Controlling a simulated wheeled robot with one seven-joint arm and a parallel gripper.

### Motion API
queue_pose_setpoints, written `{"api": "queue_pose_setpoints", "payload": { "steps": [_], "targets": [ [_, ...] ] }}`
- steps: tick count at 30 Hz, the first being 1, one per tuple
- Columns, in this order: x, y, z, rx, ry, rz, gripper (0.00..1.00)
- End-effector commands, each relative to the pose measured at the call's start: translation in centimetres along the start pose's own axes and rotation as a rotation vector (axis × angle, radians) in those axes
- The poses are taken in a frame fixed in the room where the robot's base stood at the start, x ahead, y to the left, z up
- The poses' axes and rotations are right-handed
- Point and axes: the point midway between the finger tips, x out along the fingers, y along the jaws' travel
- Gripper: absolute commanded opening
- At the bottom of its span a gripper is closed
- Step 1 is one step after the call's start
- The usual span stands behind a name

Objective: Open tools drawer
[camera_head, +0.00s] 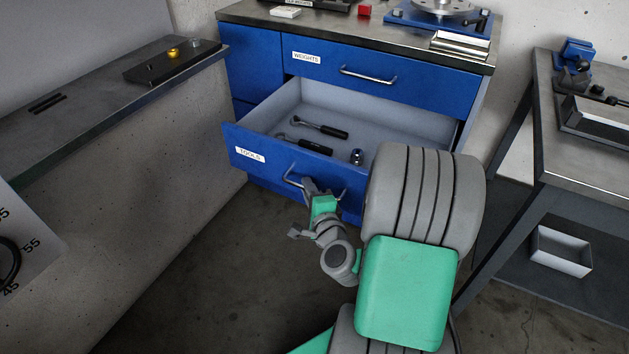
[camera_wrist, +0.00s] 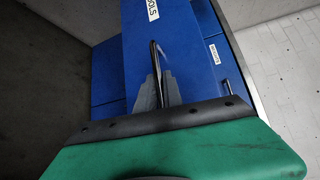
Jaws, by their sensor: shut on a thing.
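The blue tools drawer (camera_head: 240,147), with a white TOOLS label, stands pulled well out of the cabinet in the head view. Inside it lie two black-handled tools (camera_head: 320,128) and a small metal piece (camera_head: 357,156). My gripper (camera_head: 307,187) is at the drawer front, shut on the metal bar handle (camera_head: 290,178). In the wrist view the fingers (camera_wrist: 158,90) close around the handle (camera_wrist: 155,55), below the TOOLS label. Part of the drawer front and its right side are hidden behind my arm.
The weights drawer (camera_head: 420,83) above is shut. The cabinet top (camera_head: 265,16) carries a blue fixture. A grey ledge (camera_head: 90,100) is at the left and a metal table (camera_head: 600,165) at the right. Open floor (camera_head: 210,260) lies in front of the drawer.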

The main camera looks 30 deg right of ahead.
Motion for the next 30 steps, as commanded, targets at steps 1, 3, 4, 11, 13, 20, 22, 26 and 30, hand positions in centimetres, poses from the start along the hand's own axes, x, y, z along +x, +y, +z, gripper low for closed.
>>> {"api": "queue_pose_setpoints", "payload": {
  "steps": [1,3,4,11,13,20,22,26,30],
  "targets": [
    [-0.08,0.02,0.26,0.001,-0.003,0.0,0.0],
    [-0.15,0.04,0.33,0.001,-0.001,0.0,0.0],
    [-0.17,0.05,0.34,0.001,-0.001,0.0,0.0],
    [-0.18,0.06,0.29,0.0,0.001,-0.001,0.0],
    [-0.18,0.06,0.28,0.0,0.001,-0.001,0.0],
    [-0.17,0.06,0.29,-0.001,0.002,-0.001,0.28],
    [-0.17,0.06,0.3,-0.001,0.001,-0.001,0.32],
    [-0.17,0.06,0.32,-0.001,0.001,-0.001,0.32],
    [-0.3,0.03,0.4,-0.001,0.0,-0.001,0.32]
  ]
}}
